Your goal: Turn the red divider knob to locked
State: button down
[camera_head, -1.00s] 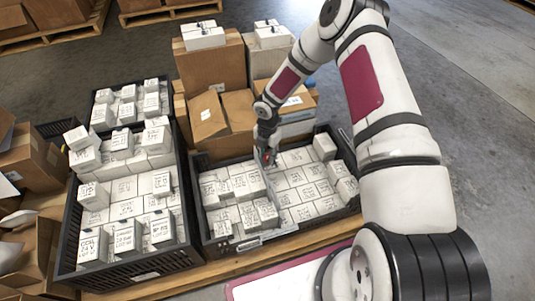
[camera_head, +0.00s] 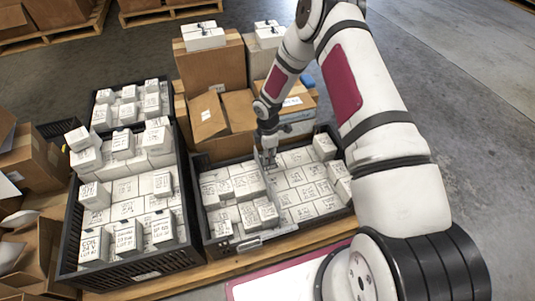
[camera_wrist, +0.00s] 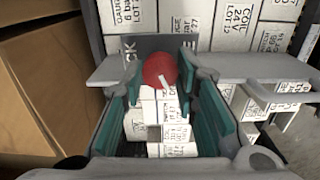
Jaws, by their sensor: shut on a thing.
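In the wrist view the red divider knob (camera_wrist: 159,70) sits between the tips of my gripper (camera_wrist: 160,86), which is shut on it. A pale mark shows at the knob's lower right. A dark label plate (camera_wrist: 135,45) lies behind it, with partly covered lettering; "CK" shows at left and "E" at right. The grey divider (camera_wrist: 245,68) runs across behind the fingers. In the head view my gripper (camera_head: 267,158) reaches down into the middle black crate (camera_head: 215,243), at the divider's far end. There the knob is hidden by the gripper.
White labelled boxes (camera_head: 310,185) fill the crate on both sides of the divider. A taller-stacked black crate (camera_head: 70,235) stands at left. Brown cartons (camera_head: 212,75) rise close behind my gripper. Open floor (camera_head: 470,130) lies to the right.

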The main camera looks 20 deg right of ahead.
jog(key=m, duration=0.4)
jog(key=shift+m, duration=0.3)
jog(key=m, duration=0.4)
jog(key=shift+m, duration=0.3)
jog(key=m, duration=0.4)
jog(key=shift+m, duration=1.8)
jog(key=c, duration=1.2)
grip_release()
jog(key=shift+c, duration=0.2)
